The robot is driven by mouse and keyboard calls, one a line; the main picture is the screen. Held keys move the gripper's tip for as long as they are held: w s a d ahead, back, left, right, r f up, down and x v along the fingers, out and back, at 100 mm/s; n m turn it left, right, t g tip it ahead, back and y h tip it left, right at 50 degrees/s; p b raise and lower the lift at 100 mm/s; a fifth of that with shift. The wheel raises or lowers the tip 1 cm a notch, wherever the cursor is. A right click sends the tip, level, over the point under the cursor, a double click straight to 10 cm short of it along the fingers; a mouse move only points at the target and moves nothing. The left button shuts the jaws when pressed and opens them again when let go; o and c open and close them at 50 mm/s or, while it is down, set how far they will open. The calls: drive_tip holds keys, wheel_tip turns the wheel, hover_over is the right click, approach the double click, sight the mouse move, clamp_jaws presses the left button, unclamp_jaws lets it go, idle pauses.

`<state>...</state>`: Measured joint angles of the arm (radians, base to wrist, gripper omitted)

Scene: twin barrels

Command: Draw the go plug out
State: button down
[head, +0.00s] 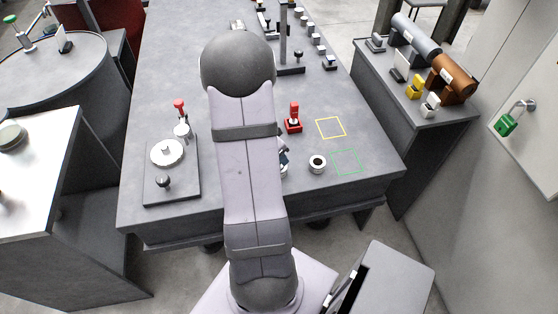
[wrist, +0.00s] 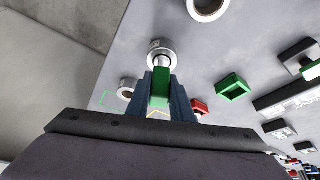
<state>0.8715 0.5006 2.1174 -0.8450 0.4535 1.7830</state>
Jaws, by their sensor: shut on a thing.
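In the wrist view the go plug (wrist: 159,88) shows as a green handle with a bright metal end. My gripper (wrist: 160,92) is shut on the green handle. The metal end points at a silver ring (wrist: 161,47) just beyond the fingertips. I cannot tell how far it sits inside the ring. In the head view my arm hides the gripper, the plug and most of that area.
Another ring (head: 318,163) stands near a green square outline (head: 347,162). A red-handled piece (head: 293,119) stands beside a yellow outline (head: 331,128). A green holder (wrist: 233,88) lies right of my gripper.

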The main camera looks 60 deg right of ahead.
drive_tip(key=shift+r, duration=0.4)
drive_tip(key=shift+r+p, duration=3.55)
drive_tip(key=shift+r, duration=1.8)
